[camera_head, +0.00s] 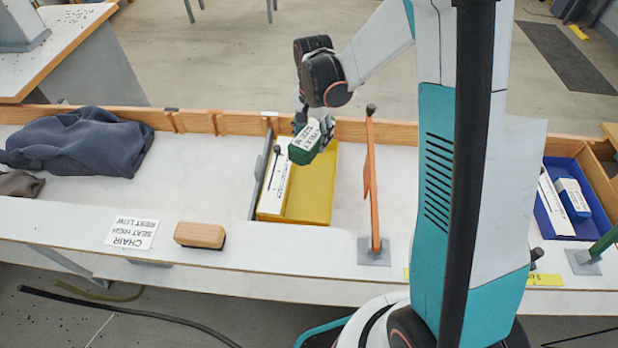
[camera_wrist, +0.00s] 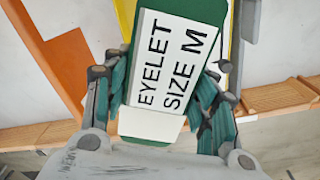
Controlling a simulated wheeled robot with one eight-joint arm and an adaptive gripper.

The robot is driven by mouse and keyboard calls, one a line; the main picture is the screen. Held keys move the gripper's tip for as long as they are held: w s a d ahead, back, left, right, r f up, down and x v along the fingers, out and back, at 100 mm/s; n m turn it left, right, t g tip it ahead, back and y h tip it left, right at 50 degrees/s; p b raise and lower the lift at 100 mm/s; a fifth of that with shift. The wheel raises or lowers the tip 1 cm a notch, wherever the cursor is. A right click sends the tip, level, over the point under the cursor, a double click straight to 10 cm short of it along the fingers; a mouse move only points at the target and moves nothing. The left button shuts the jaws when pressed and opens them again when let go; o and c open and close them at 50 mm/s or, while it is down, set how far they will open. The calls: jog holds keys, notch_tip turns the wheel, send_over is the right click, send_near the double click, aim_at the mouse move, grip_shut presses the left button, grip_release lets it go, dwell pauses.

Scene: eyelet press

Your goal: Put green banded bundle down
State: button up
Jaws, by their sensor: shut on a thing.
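The green banded bundle (camera_head: 304,155) is a small green block with a white label. My gripper (camera_head: 309,137) is shut on it and holds it over the yellow tray (camera_head: 311,199). In the wrist view the bundle (camera_wrist: 165,75) fills the middle between both fingers (camera_wrist: 163,100), slightly tilted, and its label reads "EYELET SIZE M". The yellow tray has a white labelled strip (camera_head: 273,187) along its left side. Whether the bundle touches the tray or strip, I cannot tell.
An orange post (camera_head: 371,185) on a grey foot stands right of the tray, and a grey upright plate (camera_head: 259,180) stands at its left. A wooden block (camera_head: 200,234), a "CHAIR" card (camera_head: 131,232) and dark cloth (camera_head: 80,146) lie left. A blue tray (camera_head: 546,216) is far right.

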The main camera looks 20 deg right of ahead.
aim_at(312, 184)
notch_tip(312, 184, down, 19)
jog(key=b, duration=0.6)
jog(key=shift+f, duration=0.15)
jog(key=shift+f+b, duration=0.15)
jog(key=shift+b, duration=0.2)
jog(key=o, duration=1.3)
